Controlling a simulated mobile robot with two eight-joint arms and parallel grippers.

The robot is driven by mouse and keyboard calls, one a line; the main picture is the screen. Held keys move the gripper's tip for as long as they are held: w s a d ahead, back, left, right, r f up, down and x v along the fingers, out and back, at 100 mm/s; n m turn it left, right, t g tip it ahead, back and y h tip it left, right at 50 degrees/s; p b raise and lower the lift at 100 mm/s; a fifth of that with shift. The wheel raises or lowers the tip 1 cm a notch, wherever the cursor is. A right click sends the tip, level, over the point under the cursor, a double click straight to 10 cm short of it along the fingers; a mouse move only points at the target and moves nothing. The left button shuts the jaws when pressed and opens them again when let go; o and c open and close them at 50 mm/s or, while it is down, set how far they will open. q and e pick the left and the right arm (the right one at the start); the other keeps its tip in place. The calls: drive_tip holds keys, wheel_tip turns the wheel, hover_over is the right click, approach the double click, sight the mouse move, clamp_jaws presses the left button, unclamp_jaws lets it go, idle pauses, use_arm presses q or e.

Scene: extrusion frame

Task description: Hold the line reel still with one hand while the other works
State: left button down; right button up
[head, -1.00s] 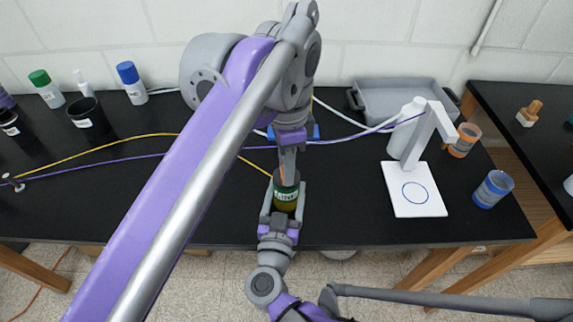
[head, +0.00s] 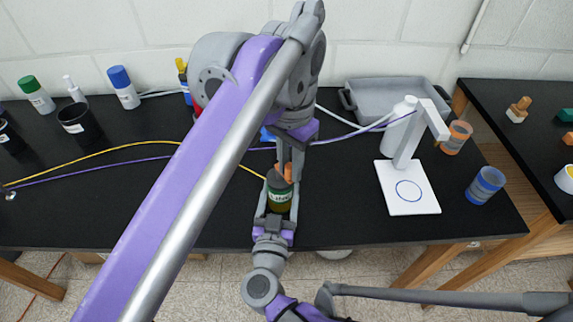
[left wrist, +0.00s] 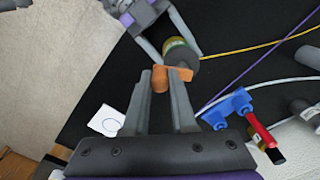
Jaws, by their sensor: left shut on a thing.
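The line reel (head: 279,194) is a dark cylinder with a green rim and a pale label, near the table's front edge. It also shows in the left wrist view (left wrist: 181,52), with a yellowish body. My right gripper (head: 274,222) comes from the front, with a finger along each side of the reel, shut on it. My left gripper (head: 290,166) comes down from above. It is shut on a small orange handle (left wrist: 174,73) at the reel's green end. The handle (head: 287,172) is partly hidden by the fingers in the head view.
A yellow line (head: 120,149) and a purple line run across the black table. A white stand (head: 410,203) with a blue circle is at right, by a grey tray (head: 395,97). Bottles and a black cup (head: 80,124) stand at left. A blue clip-like part (left wrist: 228,108) lies behind.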

use_arm(q)
drive_tip(key=shift+w+d+n, duration=0.15)
drive_tip(key=shift+d+n, duration=0.05)
drive_tip(key=shift+n, duration=0.5)
drive_tip(key=c, duration=0.7)
unclamp_jaws()
drive_tip(key=shift+r, duration=0.15)
drive_tip(key=shift+r, duration=3.65)
